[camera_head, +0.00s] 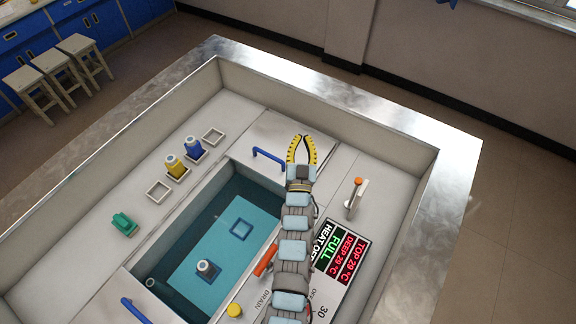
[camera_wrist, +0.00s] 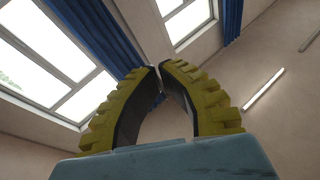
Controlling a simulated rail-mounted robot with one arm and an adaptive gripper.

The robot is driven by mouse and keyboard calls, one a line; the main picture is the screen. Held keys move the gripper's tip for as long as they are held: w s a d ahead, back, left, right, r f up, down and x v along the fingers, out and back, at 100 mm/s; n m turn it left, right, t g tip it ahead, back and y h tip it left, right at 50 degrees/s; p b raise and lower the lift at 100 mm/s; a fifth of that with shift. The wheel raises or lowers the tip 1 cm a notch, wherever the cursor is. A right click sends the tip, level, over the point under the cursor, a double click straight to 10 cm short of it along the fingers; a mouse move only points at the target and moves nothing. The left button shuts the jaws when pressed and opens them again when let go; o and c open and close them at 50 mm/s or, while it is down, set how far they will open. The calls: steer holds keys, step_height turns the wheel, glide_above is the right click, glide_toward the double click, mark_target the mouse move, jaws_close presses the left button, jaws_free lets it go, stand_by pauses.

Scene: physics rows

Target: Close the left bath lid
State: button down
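The bath (camera_head: 215,245) is an open rectangular tank of blue-green water set in a pale counter. A grey lid panel with a blue bar handle (camera_head: 134,311) lies at its lower-left end, partly cut off by the picture edge. A second grey lid panel (camera_head: 285,140) with a blue handle (camera_head: 268,156) lies at its upper-right end. The water shows between the two panels. My gripper (camera_head: 302,138) has yellow ribbed fingers and is just right of the upper handle, apart from it. Its fingertips (camera_wrist: 159,70) nearly meet in the wrist view, with nothing between them.
A control panel (camera_head: 335,255) reads FULL and HEAT OFF, near a lever (camera_head: 355,195). Blue and yellow bottles (camera_head: 184,157) and a green item (camera_head: 124,224) stand on the left ledge. A bottle (camera_head: 207,270) is in the bath. A raised metal rim (camera_head: 440,200) surrounds the counter.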

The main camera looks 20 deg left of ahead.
steer(key=w+a+f+m+g+h+b, duration=0.2)
steer(key=w+a+f+g+b, duration=0.1)
steer(key=f+g+b, duration=0.1)
steer(key=w+a+f+m+g+h+b, duration=0.1)
steer(key=w+a+f+g+h+b, duration=0.2)
steer(key=f+b, duration=0.3)
steer(key=w+a+f+m+g+h+b, duration=0.2)
steer(key=f+g+b, duration=0.3)
steer(key=f, duration=0.3)
steer(key=shift+w+a+m+h+b, duration=0.3)
steer(key=shift+w+a+h+b, duration=0.15)
steer(key=shift+a+h+b, duration=0.15)
steer(key=shift+s+d+r+m+g+h+b, duration=0.15)
steer(key=shift+s+m+g+h+b, duration=0.2)
steer(key=shift+s+g, duration=0.35)
steer(key=shift+b+x, duration=1)
steer(key=shift+x, duration=2.65)
steer(key=shift+w+d+f+b, duration=0.1)
steer(key=shift+w+f+b, duration=0.2)
steer(key=shift+f+b, duration=0.4)
steer(key=b, duration=0.2)
steer(key=w+f+b, duration=0.1)
steer(key=b, duration=0.1)
steer(key=shift+d, duration=0.25)
